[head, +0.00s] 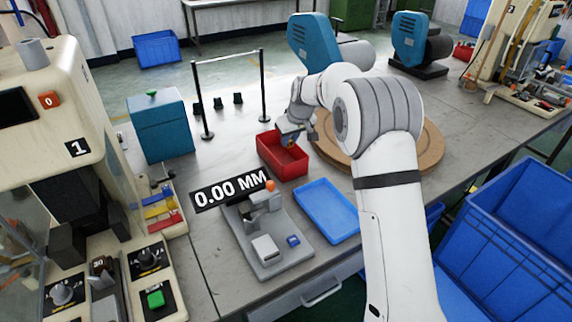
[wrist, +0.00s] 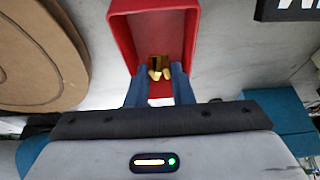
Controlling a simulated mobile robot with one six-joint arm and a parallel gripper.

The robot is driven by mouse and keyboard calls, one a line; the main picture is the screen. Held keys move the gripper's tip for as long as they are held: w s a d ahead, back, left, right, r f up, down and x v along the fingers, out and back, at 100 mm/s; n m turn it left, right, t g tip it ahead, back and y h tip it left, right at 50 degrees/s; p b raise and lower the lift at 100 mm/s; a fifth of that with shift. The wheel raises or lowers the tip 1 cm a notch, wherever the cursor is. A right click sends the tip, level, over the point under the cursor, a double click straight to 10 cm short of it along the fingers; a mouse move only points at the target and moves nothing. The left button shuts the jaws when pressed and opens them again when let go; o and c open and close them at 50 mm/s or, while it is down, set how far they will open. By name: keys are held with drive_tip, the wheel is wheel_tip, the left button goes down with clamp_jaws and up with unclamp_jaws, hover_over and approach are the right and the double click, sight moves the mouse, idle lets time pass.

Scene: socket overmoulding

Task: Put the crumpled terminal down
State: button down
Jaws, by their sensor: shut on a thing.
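The crumpled terminal is a small brass-gold piece (wrist: 160,66) between my fingertips in the wrist view. My gripper (wrist: 160,85), with blue fingers, is shut on it. A red open bin (wrist: 123,45) lies just beyond and under the fingertips. In the head view my gripper (head: 291,140) is at the red bin (head: 283,162), over its far part. The terminal is too small to make out clearly there. Whether it touches the bin floor I cannot tell.
A blue tray (head: 327,211) and a grey gauge fixture (head: 262,235) with a "0.00 MM" sign (head: 232,189) stand nearer on the bench. A round wooden board (head: 430,147) is right of the bin. A teal box (head: 160,128) and a black-post frame (head: 264,85) stand left and behind.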

wheel_tip(320, 180, down, 10)
drive_tip(key=shift+w+d+f, duration=0.1)
drive_tip(key=shift+d+f, duration=0.05)
idle(0.4)
drive_tip(key=c, duration=1.3)
unclamp_jaws()
drive_tip(key=shift+f, duration=0.1)
